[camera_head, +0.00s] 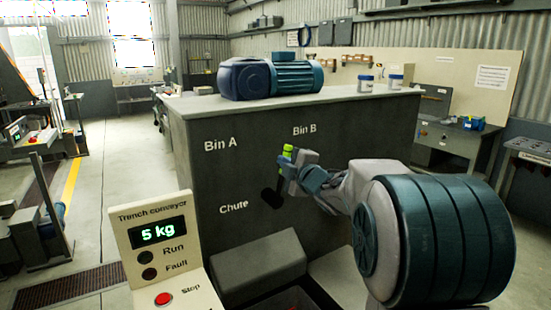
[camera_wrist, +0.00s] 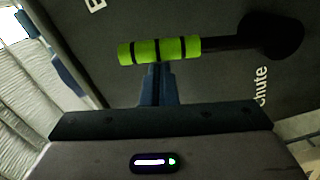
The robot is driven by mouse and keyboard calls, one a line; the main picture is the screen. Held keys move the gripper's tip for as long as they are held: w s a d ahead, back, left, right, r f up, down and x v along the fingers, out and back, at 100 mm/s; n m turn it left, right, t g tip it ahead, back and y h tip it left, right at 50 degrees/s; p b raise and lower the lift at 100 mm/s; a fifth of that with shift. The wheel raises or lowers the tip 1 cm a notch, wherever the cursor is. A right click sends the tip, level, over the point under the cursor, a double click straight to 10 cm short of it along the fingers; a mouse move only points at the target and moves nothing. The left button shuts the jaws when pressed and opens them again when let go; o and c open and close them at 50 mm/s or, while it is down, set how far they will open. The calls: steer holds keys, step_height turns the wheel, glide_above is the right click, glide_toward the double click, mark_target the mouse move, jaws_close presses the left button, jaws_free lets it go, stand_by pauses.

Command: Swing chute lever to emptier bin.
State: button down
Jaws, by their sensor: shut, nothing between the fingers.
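The chute lever has a black pivot (camera_head: 270,198) beside the "Chute" label and a green banded grip (camera_head: 287,153). It points up and leans slightly right, towards the "Bin B" label (camera_head: 304,130); the "Bin A" label (camera_head: 220,145) is further left. In the wrist view the grip (camera_wrist: 160,50) lies across the picture, with the pivot (camera_wrist: 275,37) at its right. My gripper (camera_head: 294,168) is shut and empty at the right of the grip. Its fingertips (camera_wrist: 157,68) meet the grip's edge in the wrist view; I cannot tell whether they touch.
The lever is on the front of a dark cabinet (camera_head: 190,165). A blue-green motor (camera_head: 270,77) and two jars stand on top. A "Trench conveyor" panel (camera_head: 160,245) reads 5 kg, at the lower left. A grey box-shaped housing (camera_head: 258,264) is below the lever.

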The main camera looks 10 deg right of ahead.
steer(key=shift+w+d+f+m, duration=0.2)
steer(key=shift+d+m, duration=0.1)
steer(key=shift+d, duration=0.4)
steer(key=shift+w+d+f+m, duration=0.1)
steer(key=shift+w+d+m, duration=0.15)
steer(key=shift+d, duration=0.45)
steer(key=s+r+b, duration=0.2)
steer(key=s, duration=0.9)
steer(key=shift+s+a, duration=0.35)
